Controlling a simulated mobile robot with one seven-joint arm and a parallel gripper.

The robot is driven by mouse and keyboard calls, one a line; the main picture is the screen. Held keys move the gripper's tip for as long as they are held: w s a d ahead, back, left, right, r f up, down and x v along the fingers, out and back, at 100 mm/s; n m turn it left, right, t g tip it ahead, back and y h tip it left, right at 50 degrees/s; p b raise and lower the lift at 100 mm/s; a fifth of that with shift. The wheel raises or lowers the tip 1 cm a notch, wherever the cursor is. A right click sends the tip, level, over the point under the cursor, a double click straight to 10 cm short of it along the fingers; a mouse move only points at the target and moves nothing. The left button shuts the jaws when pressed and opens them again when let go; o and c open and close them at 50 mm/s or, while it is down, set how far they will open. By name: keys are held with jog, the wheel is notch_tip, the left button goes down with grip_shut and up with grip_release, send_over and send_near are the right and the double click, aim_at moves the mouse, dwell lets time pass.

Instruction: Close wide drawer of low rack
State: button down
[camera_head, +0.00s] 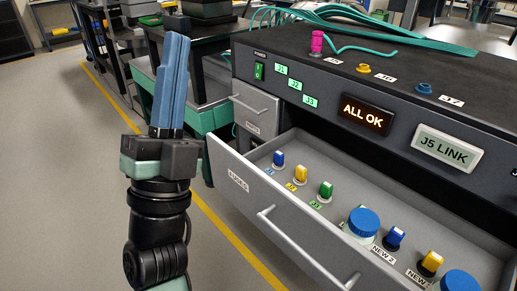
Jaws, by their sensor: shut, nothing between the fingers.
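The wide drawer (250,198) of the low rack (420,88) is pulled out toward the lower left. Its front carries a label reading "FUSES" and a long grey bar handle (303,248). Several blue, yellow and green knob-like pieces stand inside it, with two larger blue-capped ones near the right. My gripper (173,40) points up with its blue fingers together and nothing between them. It is to the left of the drawer front, apart from the handle in the picture.
A narrow drawer (256,112) with its own handle sits at the rack's left, above and behind the wide one. Green cables (365,25) lie on the rack top. A dark table (200,50) stands behind my gripper. Floor at left is clear, with a yellow line (235,240).

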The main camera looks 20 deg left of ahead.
notch_tip(320, 180, down, 18)
jog(key=s+a+m+g+h+p, duration=0.25)
jog(key=m+g+h+p, duration=0.25)
jog(key=m+g+h, duration=0.35)
jog(key=s+d+f+m+g+h+p, duration=0.3)
jog(key=s+f, duration=0.5)
jog(key=f, duration=0.6)
jog(key=d+f+b+x, duration=0.1)
jog(key=b+x, duration=0.1)
jog(key=x, duration=1.2)
jog(key=shift+g, duration=0.45)
jog(key=shift+s+r+y, duration=0.1)
jog(key=shift+y, duration=0.15)
jog(key=f+b+x, duration=0.1)
jog(key=b+x, duration=0.1)
jog(key=x, duration=0.5)
jog(key=f+b+x, duration=0.1)
jog(key=x, duration=0.7)
jog(key=f+b+x, duration=0.2)
jog(key=x, duration=0.6)
jog(key=shift+w+d+f+b, duration=0.2)
jog(key=shift+w+b, duration=0.15)
jog(key=shift+w, duration=0.05)
jog(key=shift+w+d+r, duration=0.35)
jog(key=shift+w, duration=0.1)
